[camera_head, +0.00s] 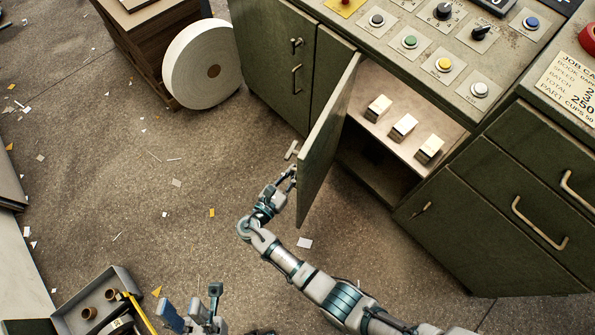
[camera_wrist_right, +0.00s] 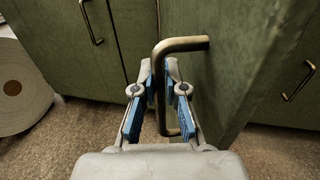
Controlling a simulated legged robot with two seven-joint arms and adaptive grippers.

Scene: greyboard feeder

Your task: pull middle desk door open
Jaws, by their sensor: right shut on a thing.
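The middle desk door (camera_head: 327,143) is green and stands swung well out from the desk, with the shelf compartment behind it exposed. My right gripper (camera_head: 284,180) is at the outer face of this door, near its free edge. In the right wrist view, the brass bar handle (camera_wrist_right: 186,44) of the door (camera_wrist_right: 225,85) passes between the blue-padded fingers of my right gripper (camera_wrist_right: 158,92), which are shut on it. My left gripper (camera_head: 193,304) is low at the left, away from the desk, with its fingers apart and nothing seen between them.
Several small pale blocks (camera_head: 403,126) sit on the shelf inside. A large white roll (camera_head: 205,64) stands by a brown stack at the left. Drawers (camera_head: 515,190) are at the right. A grey tray (camera_head: 75,312) is at the lower left. The floor left of the door is mostly free, with scraps.

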